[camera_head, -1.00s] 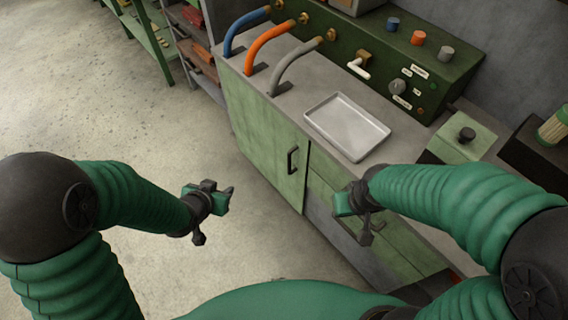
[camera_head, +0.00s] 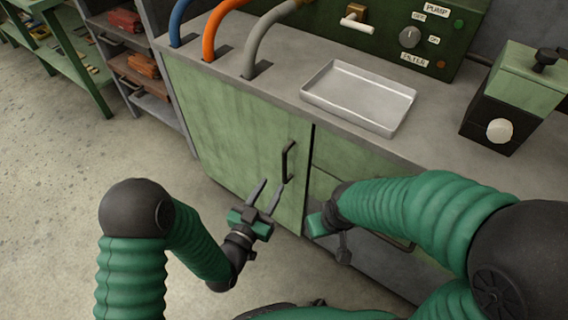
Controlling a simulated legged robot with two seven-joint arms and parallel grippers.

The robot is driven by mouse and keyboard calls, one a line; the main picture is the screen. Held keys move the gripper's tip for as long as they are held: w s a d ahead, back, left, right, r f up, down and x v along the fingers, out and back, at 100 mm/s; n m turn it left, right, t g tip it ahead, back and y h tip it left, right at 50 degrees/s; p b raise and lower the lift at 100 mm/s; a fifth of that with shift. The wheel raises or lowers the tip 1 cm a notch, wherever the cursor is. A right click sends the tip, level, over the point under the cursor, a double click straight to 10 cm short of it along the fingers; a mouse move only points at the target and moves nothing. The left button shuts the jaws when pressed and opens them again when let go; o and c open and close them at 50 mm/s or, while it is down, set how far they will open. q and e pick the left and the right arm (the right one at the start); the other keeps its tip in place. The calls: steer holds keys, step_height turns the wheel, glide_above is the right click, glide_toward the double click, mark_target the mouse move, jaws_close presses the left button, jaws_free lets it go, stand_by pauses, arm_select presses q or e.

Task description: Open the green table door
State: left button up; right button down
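The green door (camera_head: 225,125) is on the front of the grey-topped cabinet and looks shut. Its dark vertical handle (camera_head: 287,161) sits near the door's right edge. My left gripper (camera_head: 267,194) is open and empty, its two dark fingers pointing up toward the door, just below and left of the handle. They look apart from the handle, though the exact gap is hard to judge. My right gripper (camera_head: 313,226) is in front of the drawers right of the door. Its fingers are mostly hidden, so its opening does not show.
A metal tray (camera_head: 358,95) lies on the grey countertop (camera_head: 285,90). Blue, orange and grey hoses (camera_head: 222,30) rise at the back left. A green control panel (camera_head: 400,35) stands behind. A shelf (camera_head: 150,90) is left of the cabinet. The floor at left is clear.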

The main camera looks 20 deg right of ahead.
mark_target(283, 163)
arm_select(q)
steer(key=b+x, duration=0.2)
steer(key=x, duration=0.8)
steer(key=shift+w+a+f+b, duration=0.1)
steer(key=shift+w+b, duration=0.2)
steer(key=shift+b, duration=0.1)
steer(key=shift+w+d, duration=0.1)
steer(key=shift+d, duration=0.2)
steer(key=shift+a, duration=0.15)
jaws_close()
